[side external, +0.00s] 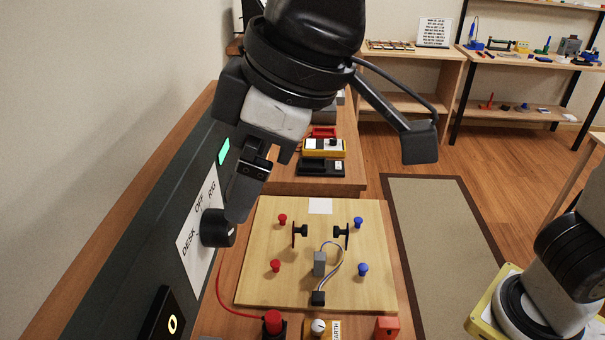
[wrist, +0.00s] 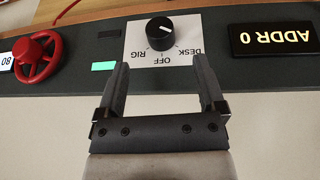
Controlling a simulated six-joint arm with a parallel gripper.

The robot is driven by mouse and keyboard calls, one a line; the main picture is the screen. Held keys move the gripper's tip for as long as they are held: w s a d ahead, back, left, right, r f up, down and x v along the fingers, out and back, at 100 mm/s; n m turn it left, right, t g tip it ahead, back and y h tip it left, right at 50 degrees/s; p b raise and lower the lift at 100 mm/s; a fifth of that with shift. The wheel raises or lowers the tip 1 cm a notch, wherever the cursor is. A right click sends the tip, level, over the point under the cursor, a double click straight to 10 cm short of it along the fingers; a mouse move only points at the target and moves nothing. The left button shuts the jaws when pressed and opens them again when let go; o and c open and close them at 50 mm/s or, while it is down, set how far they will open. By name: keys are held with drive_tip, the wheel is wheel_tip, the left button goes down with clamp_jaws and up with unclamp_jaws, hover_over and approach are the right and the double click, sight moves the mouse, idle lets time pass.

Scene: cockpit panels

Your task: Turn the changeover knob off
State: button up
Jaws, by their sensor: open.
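The changeover knob (side external: 217,228) is black and round, on a white label plate (side external: 190,254) on the dark upright panel. In the wrist view the knob (wrist: 160,36) and plate appear upside down, with RIG left, OFF below and DESK right. A short white mark on the knob slants to the upper right; I cannot tell surely which word it selects. My gripper (wrist: 161,68) is open and empty, its fingers spread wider than the knob and just short of it, lined up sideways. In the side view my gripper (side external: 238,208) overlaps the knob's edge.
A red handwheel (wrist: 36,58) and a black ADDR 0 display (wrist: 272,39) flank the knob on the panel. A green patch (side external: 224,150) is close to my gripper. A wooden board (side external: 270,212) with red and blue posts lies beside the panel.

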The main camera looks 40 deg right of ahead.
sight(220, 228)
drive_tip(key=shift+x, duration=3.85)
clamp_jaws()
drive_tip(key=shift+d, duration=0.1)
drive_tip(key=shift+g, duration=0.3)
drive_tip(key=shift+w+d+m+g+y, duration=0.15)
drive_tip(key=shift+m+g+y, duration=0.15)
drive_tip(key=shift+g+y, duration=0.6)
drive_tip(key=shift+w+d+m+g+y, duration=0.1)
drive_tip(key=shift+m+g+y, duration=0.2)
drive_tip(key=shift+g+y, duration=0.6)
drive_tip(key=shift+w+f+m+g+y, duration=0.1)
drive_tip(key=shift+m+g+y, duration=0.2)
drive_tip(key=shift+g+y, duration=0.7)
drive_tip(key=shift+f+m+g+y, duration=0.1)
drive_tip(key=shift+m+g+y, duration=0.35)
drive_tip(key=shift+y, duration=0.85)
